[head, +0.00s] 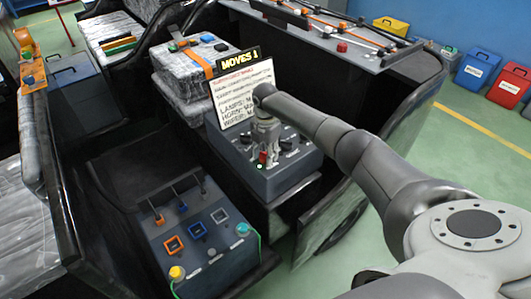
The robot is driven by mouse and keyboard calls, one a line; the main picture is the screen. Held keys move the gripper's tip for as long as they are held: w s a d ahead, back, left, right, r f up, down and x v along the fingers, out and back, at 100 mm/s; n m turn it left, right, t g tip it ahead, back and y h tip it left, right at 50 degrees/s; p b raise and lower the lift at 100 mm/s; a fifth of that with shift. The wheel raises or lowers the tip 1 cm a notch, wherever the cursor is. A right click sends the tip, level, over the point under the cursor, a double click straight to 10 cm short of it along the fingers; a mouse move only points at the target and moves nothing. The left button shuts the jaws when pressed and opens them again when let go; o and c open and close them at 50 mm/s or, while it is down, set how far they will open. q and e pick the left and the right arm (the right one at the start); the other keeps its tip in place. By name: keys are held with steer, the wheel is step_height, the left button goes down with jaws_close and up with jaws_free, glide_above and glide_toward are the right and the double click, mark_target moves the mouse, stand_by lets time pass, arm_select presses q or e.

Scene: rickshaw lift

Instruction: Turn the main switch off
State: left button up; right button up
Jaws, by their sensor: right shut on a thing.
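A dark grey switch box (290,171) stands in the middle of the vehicle's cab, with black knobs on its top. A small red switch (263,158) stands up near its front left corner, beside a small pale light or button (259,167); I take the red switch as the main switch. My right gripper (265,146) reaches in from the right and is shut at the red switch, from above. The fingertips are small here and hide part of the switch, so its exact position is hard to tell. My left gripper is not in view.
A white card (242,95) headed "MOVES" stands right behind the box, close to my right wrist. A lower panel (203,240) has levers and coloured buttons. A wrapped grey case (190,68) lies behind. Green floor (480,150) is free at right.

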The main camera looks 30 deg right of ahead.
mark_target(265, 153)
steer(key=shift+n, duration=2)
steer(key=o, duration=1)
steer(key=shift+r, duration=0.1)
step_height(265, 153, up, 12)
